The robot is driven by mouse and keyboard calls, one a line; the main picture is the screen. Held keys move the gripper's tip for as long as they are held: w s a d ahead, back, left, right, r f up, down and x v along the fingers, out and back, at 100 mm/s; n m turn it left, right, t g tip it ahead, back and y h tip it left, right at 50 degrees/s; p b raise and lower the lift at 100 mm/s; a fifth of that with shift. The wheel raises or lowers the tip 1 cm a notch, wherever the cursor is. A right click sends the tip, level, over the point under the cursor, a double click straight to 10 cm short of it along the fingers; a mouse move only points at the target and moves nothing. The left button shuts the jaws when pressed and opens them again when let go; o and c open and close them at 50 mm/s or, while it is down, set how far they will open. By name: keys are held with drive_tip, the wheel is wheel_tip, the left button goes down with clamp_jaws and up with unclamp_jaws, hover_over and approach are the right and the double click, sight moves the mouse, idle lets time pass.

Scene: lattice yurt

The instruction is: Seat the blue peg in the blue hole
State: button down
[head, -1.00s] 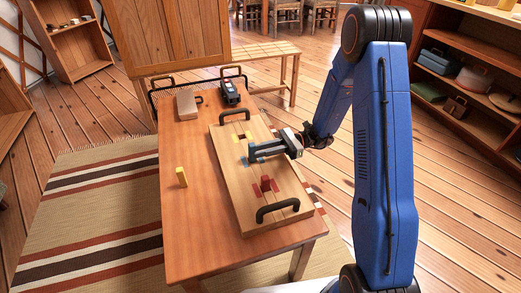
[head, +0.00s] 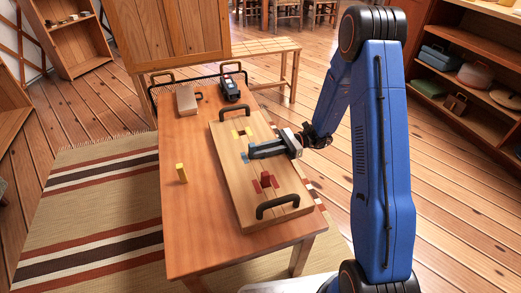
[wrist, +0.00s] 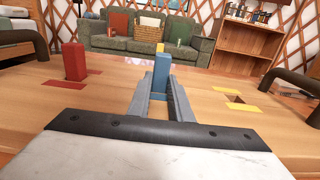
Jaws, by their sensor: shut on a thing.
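My gripper (wrist: 160,97) is shut on the blue peg (wrist: 161,72), which stands upright between the fingertips. In the head view my gripper (head: 252,151) is over the middle of the wooden board (head: 236,190), beside blue marking (head: 245,158). The fingers hide the blue hole, so I cannot tell whether the peg's lower end is in it. The red peg (wrist: 75,62) stands upright among red markings on the board; it also shows in the head view (head: 265,178). The yellow-marked hole (wrist: 236,97) is empty.
A yellow peg (head: 182,173) stands on the table (head: 190,225) left of the board. Black handles (head: 277,205) (head: 234,112) rise at both board ends. A tan box (head: 187,99) and a dark device (head: 230,88) sit at the table's far end.

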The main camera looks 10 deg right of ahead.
drive_tip(key=shift+f, duration=0.1)
drive_tip(key=c, duration=1.5)
unclamp_jaws()
drive_tip(key=shift+c, duration=0.2)
drive_tip(key=v, duration=1.7)
drive_tip(key=shift+d, duration=0.25)
